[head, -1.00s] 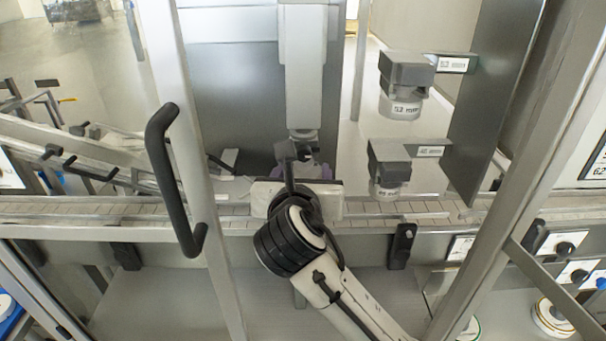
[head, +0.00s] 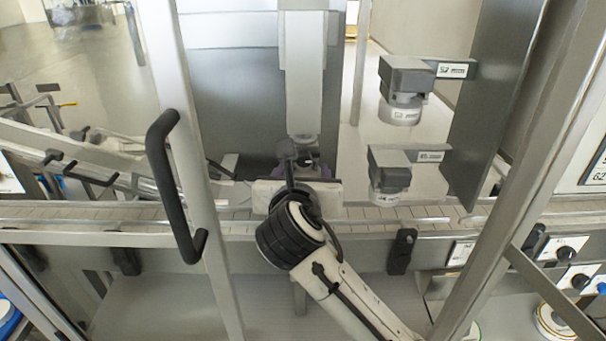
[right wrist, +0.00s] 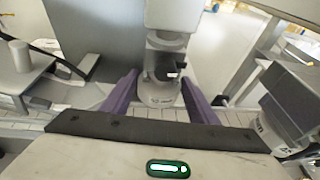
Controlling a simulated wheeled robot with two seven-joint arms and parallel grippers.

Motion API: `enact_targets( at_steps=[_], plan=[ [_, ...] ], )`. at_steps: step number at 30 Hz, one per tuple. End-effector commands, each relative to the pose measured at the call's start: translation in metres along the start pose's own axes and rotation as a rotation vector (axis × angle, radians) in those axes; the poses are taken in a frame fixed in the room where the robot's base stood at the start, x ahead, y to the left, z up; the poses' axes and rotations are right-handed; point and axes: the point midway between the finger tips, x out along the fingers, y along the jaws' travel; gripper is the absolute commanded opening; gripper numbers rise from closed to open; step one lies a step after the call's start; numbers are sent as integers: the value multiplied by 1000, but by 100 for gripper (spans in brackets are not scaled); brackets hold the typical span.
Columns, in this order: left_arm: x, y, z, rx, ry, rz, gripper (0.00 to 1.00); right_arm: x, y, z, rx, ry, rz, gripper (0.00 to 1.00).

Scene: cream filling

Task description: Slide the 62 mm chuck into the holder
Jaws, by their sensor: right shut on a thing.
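My right gripper (head: 304,172) reaches in under the filling column. Its purple fingers (right wrist: 119,97) are shut around a chuck with a pale round base and a dark top (right wrist: 160,92). The label on the chuck is too blurred to read. The holder (right wrist: 168,40) is at the lower end of the grey-white column (head: 304,80), directly above and close to the chuck. In the head view the chuck's dark top (head: 287,150) is just below the column's end. Whether they touch is unclear. My left gripper is out of view.
Two other chucks hang in grey brackets to the right, an upper one (head: 400,112) and a lower one (head: 387,178). A conveyor (head: 430,212) runs across below. A door frame with a black handle (head: 168,190) stands left of my arm, and a slanted post (head: 520,170) right.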

Motion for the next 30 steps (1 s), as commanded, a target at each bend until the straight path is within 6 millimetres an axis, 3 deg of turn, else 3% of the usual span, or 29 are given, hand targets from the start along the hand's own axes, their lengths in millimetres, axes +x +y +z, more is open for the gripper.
enact_targets(
  at_steps=[30],
  plan=[
    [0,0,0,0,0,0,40,13,1,5,2,-3,0,32]
  ],
)
